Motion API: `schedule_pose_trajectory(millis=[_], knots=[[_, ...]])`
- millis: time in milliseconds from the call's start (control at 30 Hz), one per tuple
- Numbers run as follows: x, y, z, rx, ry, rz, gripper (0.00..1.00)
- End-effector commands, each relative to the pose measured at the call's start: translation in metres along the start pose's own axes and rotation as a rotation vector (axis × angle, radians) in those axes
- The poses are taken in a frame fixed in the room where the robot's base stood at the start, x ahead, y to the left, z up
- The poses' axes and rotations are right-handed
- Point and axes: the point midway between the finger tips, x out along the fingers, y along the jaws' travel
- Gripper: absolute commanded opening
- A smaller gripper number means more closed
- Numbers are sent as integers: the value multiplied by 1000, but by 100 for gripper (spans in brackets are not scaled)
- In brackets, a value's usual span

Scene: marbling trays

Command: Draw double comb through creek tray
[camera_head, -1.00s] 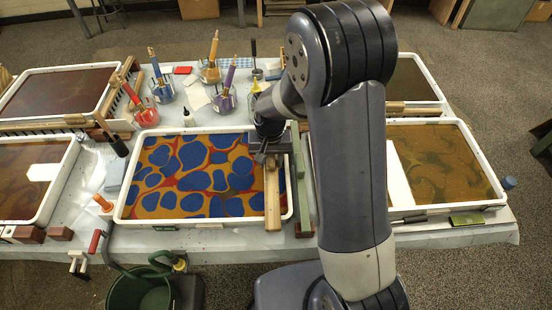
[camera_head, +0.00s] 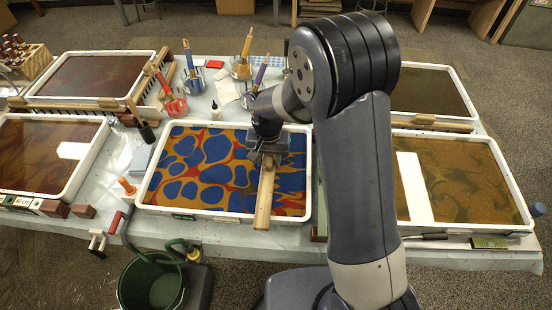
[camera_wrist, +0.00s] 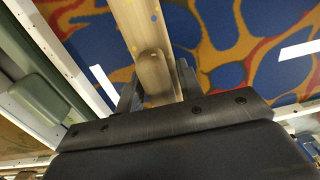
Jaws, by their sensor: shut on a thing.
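My gripper (camera_head: 267,150) is shut on a long wooden comb (camera_head: 265,198), which lies front to back across the front middle tray (camera_head: 225,211). The wrist view shows the comb's wooden bar (camera_wrist: 146,35) between my two fingers (camera_wrist: 155,85). The tray holds a blue, orange and red marbled pattern (camera_head: 200,165). Left of the comb the blue blobs are rounded; right of it they are drawn out sideways into pointed streaks. The comb's teeth are hidden, so I cannot tell how deep they sit. No tray name is readable.
Other trays stand at the front left (camera_head: 97,148), back left (camera_head: 150,60), front right (camera_head: 515,190) and back right (camera_head: 462,90). Jars with brushes (camera_head: 242,68) stand behind the middle tray. A green bucket (camera_head: 150,285) is on the floor in front of the table.

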Motion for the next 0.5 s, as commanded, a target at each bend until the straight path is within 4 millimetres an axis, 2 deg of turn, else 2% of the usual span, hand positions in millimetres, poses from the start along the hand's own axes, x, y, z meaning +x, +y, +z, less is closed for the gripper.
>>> schedule_pose_trajectory(millis=[500], knots=[[0, -37, 0, -2, 0, 0, 0]])
